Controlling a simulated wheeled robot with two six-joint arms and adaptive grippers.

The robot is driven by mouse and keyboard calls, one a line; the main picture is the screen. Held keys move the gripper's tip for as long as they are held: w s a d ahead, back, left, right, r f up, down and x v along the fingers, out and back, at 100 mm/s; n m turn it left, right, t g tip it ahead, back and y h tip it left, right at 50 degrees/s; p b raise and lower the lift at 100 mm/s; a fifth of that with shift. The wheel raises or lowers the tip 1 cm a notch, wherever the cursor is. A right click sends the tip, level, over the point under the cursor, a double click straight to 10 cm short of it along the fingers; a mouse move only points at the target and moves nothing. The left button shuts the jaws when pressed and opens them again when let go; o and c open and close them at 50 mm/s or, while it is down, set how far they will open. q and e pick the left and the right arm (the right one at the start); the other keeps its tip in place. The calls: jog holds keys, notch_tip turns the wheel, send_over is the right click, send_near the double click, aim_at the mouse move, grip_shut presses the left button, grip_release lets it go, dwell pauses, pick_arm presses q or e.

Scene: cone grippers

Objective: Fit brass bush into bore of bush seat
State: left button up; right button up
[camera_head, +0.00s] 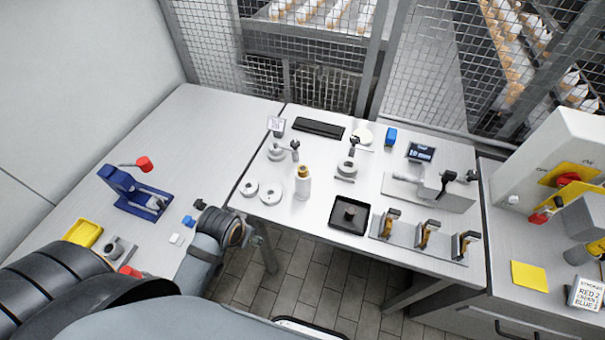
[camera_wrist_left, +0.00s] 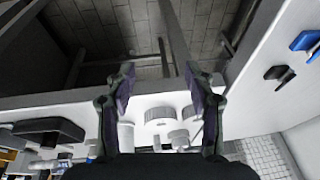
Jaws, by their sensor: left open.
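A brass-coloured piece (camera_head: 303,170) tops a pale upright cylinder near the middle of the right-hand table; I cannot tell for sure that it is the bush. Two round grey pieces with central holes (camera_head: 250,187) (camera_head: 270,193) lie left of it. Two grey round fixtures with black-knobbed levers (camera_head: 276,151) (camera_head: 346,169) stand behind; I cannot tell which piece is the bush seat. In the left wrist view my left gripper (camera_wrist_left: 158,75) is open and empty, with the round grey pieces (camera_wrist_left: 160,115) beyond its fingers. My wrist hides it in the head view. My right gripper is not seen.
A black tray (camera_head: 334,222) and a rack with orange-brown clamps (camera_head: 424,238) line the front edge. A vise-like device (camera_head: 430,187) stands at right. A blue press (camera_head: 135,193) and yellow tray (camera_head: 84,233) are on the left table. Mesh fencing (camera_head: 330,60) closes the back.

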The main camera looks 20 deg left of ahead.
pick_arm(q)
jog(key=w+d+n+h, duration=0.2)
jog(key=d+h, duration=0.2)
jog(key=d, duration=0.1)
jog(key=n+t+h, duration=0.3)
jog(key=n+h, duration=0.6)
jog(key=n, duration=1.3)
send_near(299, 169)
jog(key=shift+g, duration=0.4)
jog(key=shift+w+x, duration=0.15)
jog(key=shift+x, duration=2)
jog(key=shift+w+x, duration=0.15)
jog(key=shift+x, duration=2.05)
jog(key=shift+a+r, duration=0.1)
jog(key=shift+r, duration=0.1)
jog(key=shift+c, duration=0.4)
